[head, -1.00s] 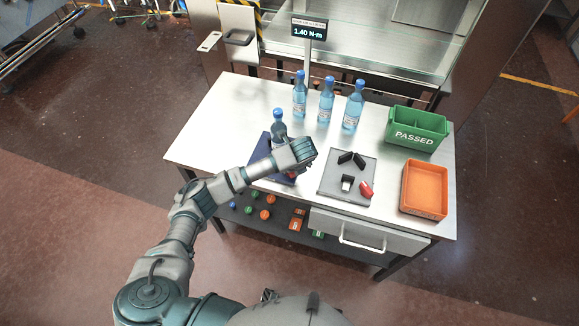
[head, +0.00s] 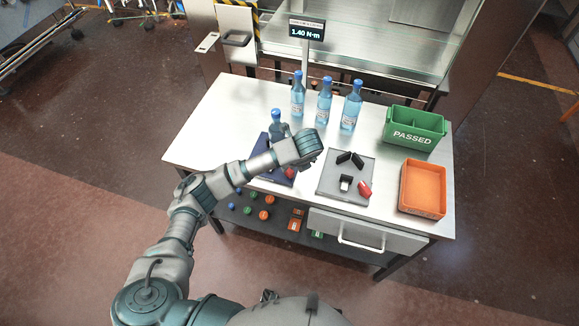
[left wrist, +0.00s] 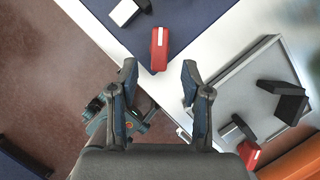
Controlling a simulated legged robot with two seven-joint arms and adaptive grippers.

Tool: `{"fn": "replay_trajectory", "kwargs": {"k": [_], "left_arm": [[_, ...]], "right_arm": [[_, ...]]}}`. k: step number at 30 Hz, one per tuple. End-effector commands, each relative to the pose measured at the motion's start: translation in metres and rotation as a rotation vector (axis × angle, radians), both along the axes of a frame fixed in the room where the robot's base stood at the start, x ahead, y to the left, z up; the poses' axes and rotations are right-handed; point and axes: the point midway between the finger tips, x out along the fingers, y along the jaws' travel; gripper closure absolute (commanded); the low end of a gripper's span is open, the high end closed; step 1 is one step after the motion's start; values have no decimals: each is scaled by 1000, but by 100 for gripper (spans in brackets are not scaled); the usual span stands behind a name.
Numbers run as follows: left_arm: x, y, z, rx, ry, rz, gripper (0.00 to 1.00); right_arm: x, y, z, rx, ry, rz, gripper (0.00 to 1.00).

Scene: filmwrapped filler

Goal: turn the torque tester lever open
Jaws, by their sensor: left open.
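A red lever-like handle with a white stripe lies at the corner of a dark blue base (head: 260,155). In the left wrist view this red handle (left wrist: 159,50) is just beyond my fingertips, apart from them. A bottle (head: 277,125) stands on the blue base. A second red handle (head: 365,188) sits on a grey plate (head: 333,187) with black angled jaws (head: 351,159). I cannot tell which base is the torque tester. The display (head: 306,29) reads 1.40 N·m. My right gripper is out of view.
Several blue bottles (head: 325,100) stand at the back of the table. A green PASSED bin (head: 414,138) and an orange tray (head: 423,190) are on the right. A lower shelf holds caps and small boxes. The table's front left is bare.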

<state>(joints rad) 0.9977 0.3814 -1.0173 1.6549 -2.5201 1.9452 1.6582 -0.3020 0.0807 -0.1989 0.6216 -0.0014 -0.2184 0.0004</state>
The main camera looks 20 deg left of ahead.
Motion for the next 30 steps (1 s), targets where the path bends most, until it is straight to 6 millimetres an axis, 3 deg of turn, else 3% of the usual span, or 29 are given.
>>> {"fn": "replay_trajectory", "kwargs": {"k": [4,9,30], "left_arm": [[-7,-9,30,0,-6,-4,52],[-13,-14,45,0,-1,-3,52],[-18,-22,44,-27,14,-24,52]], "right_arm": [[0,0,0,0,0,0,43],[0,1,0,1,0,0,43],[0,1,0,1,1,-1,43]]}}
